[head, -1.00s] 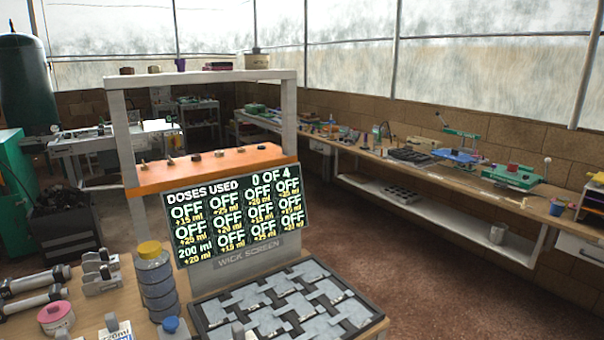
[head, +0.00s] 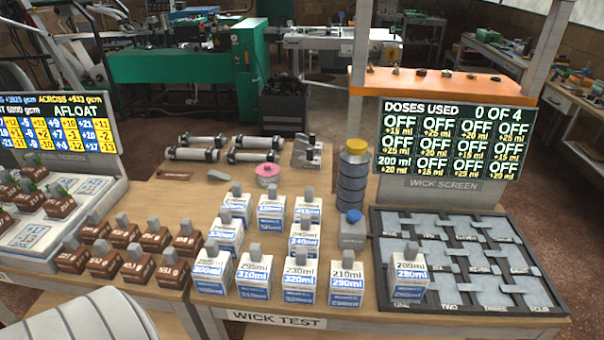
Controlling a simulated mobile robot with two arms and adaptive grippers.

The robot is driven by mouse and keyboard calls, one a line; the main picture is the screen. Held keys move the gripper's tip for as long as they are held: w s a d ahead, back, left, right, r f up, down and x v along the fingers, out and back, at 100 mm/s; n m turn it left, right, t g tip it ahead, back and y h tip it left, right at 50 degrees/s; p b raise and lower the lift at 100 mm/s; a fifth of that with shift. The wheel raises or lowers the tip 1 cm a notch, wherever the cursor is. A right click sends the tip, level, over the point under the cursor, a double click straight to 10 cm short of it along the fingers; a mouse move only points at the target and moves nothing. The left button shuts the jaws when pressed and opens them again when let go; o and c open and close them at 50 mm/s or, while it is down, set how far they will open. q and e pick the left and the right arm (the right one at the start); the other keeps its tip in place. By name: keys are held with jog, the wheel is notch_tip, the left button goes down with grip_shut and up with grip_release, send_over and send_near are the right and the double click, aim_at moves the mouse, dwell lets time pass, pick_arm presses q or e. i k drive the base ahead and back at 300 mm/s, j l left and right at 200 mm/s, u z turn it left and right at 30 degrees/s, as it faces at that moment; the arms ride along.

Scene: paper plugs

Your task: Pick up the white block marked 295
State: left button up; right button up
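Several white blocks with grey top knobs and blue printed ml labels stand in rows on the wooden table. The block whose upper line seems to read 295ml (head: 254,275) is in the front row, second from the left; its small print is hard to be sure of. Blocks stand close on its left (head: 212,272) and its right (head: 298,280). Another white block (head: 408,276) stands alone on the dark-framed tray (head: 384,297) at the right. Neither of my grippers is in view.
Brown blocks (head: 137,268) stand left of the white ones. A blue-grey bottle with a yellow cap (head: 353,180), a small blue-topped container (head: 352,235) and a pink roll (head: 267,173) stand behind. The wick screen (head: 455,140) rises behind the tray. Some bare wood shows around the blocks.

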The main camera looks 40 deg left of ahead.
aim_at(255, 277)
jog(key=u, duration=1.6)
